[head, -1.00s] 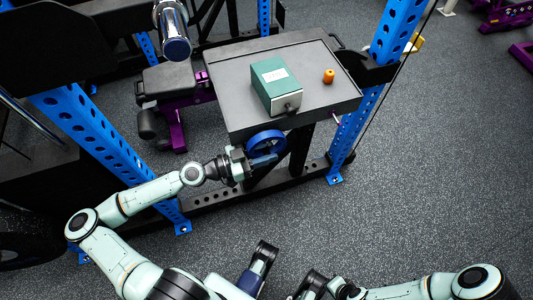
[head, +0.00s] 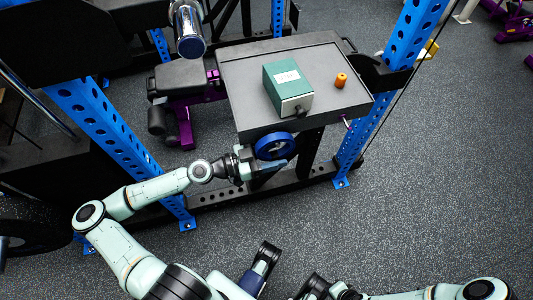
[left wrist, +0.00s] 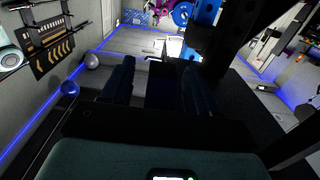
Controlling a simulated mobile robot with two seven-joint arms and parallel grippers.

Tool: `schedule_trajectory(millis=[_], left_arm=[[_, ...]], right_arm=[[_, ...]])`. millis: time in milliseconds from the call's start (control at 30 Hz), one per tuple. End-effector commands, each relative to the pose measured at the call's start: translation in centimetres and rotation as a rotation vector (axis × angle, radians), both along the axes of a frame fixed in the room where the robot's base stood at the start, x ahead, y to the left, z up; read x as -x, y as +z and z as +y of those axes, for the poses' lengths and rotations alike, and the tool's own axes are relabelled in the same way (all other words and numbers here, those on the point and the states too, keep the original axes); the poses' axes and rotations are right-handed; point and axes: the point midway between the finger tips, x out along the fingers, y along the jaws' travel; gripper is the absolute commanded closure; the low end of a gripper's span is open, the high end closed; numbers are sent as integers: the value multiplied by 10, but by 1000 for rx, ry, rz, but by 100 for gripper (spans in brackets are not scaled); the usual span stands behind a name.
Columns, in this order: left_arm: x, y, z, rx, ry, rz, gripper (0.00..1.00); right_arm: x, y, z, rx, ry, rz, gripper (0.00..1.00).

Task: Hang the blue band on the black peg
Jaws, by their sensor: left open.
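The blue band (head: 275,146) is a ring at the front edge of the dark tray-topped stand, below the tray's rim. My left gripper (head: 268,168) is open just below and left of it, its fingers close to the band's lower edge. I cannot tell whether they touch it. In the left wrist view the left gripper's dark fingers (left wrist: 160,82) stand apart, with no band clear between them. No black peg can be made out; whatever supports the band is hidden. At the bottom, my right arm (head: 400,295) is folded in; its gripper's opening is unclear.
Blue perforated rack posts rise left (head: 110,140) and right (head: 385,95). A purple-framed bench (head: 185,100) is behind. Open floor (head: 430,190) lies right.

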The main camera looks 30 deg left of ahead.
Motion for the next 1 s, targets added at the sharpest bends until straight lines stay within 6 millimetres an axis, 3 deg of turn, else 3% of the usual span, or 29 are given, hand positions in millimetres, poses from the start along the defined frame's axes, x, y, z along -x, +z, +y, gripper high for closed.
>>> schedule_trajectory(millis=[267, 700, 1000], left_arm=[[12, 0, 12, 2, 5, 1, 40], [82, 1, 72, 2, 6, -1, 40], [102, 0, 87, 0, 1, -1, 40]], right_arm=[[1, 1, 0, -1, 1, 2, 100], [5, 4, 3, -7, 6, 14, 100], [7, 6, 3, -9, 8, 20, 100]])
